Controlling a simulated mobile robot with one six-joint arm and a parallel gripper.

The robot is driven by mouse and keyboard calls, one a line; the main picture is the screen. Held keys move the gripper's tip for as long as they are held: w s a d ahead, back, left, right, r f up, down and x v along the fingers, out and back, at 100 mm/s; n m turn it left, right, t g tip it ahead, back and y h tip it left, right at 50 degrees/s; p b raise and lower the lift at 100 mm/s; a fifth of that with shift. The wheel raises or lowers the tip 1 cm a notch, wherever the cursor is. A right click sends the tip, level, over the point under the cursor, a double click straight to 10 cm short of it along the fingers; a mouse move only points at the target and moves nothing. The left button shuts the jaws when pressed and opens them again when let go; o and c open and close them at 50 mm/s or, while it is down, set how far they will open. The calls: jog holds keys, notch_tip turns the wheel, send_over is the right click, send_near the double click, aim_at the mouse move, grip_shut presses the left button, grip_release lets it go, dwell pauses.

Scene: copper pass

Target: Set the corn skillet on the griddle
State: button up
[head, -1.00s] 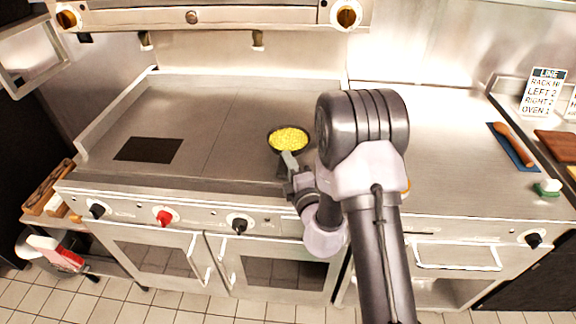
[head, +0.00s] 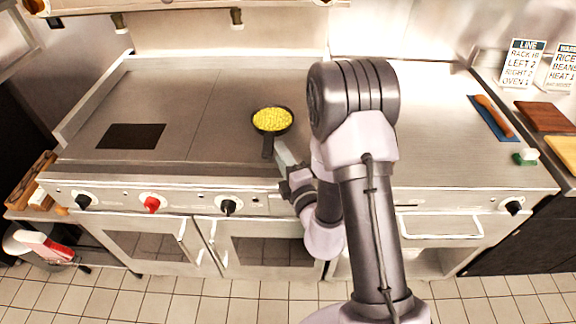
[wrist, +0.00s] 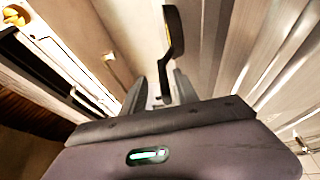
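The small black skillet full of yellow corn (head: 271,121) is over the right part of the griddle (head: 185,100) in the head view and looks level and resting on it. Its handle (head: 268,147) points toward the front edge. My gripper (head: 281,152) is just right of the handle, low over the front of the griddle. In the wrist view the skillet (wrist: 172,32) is seen nearly edge-on, its handle reaching down toward the space between my spread fingers (wrist: 159,90). The fingers look open, with a gap beside the handle. My arm hides part of the griddle's right end.
A dark rectangle (head: 132,136) lies on the griddle's left part. A bare steel counter (head: 425,130) is to the right, with a wooden-handled tool on a blue mat (head: 492,119) and a green-and-white brush (head: 526,157). Control knobs (head: 229,207) line the front.

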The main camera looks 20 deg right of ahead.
jog(key=s+p, duration=0.1)
jog(key=s, duration=0.1)
jog(key=s+p, duration=0.1)
jog(key=shift+s+d+r+p, duration=0.1)
jog(key=shift+s+r+p, duration=0.25)
jog(key=shift+r, duration=0.05)
jog(key=s+a+r+n+g+y+p, duration=0.1)
jog(key=s+a+r+n+g+y, duration=0.1)
jog(key=a+r+n+y, duration=0.5)
jog(key=s+a+r+n+g+y+p, duration=0.1)
jog(key=s+a+r+n+g+y, duration=0.15)
jog(key=a+r+n+y, duration=0.45)
jog(key=s+a+r+n+g+y, duration=0.3)
jog(key=s+a+r+n+g, duration=0.35)
jog(key=s+n+g, duration=0.35)
jog(key=s+d+f+n+g+h, duration=0.1)
jog(key=s+f+n+g+h, duration=0.2)
jog(key=s+n, duration=0.45)
jog(key=s+f+n+g+h, duration=0.2)
jog(key=s+n+g+h, duration=0.1)
jog(key=s+n+h, duration=0.4)
jog(key=w+d+r+n+t+h, duration=0.1)
jog(key=w+d+n+t+h, duration=0.1)
jog(key=d, duration=0.5)
jog(key=w+d+r+n+t+h, duration=0.1)
jog(key=w+d+n+t+h, duration=0.2)
jog(key=d+n+t, duration=0.3)
jog(key=shift+w+d+r+n+h, duration=0.25)
jog(key=shift+w+d+n+h, duration=0.1)
jog(key=shift+d+n+h, duration=0.55)
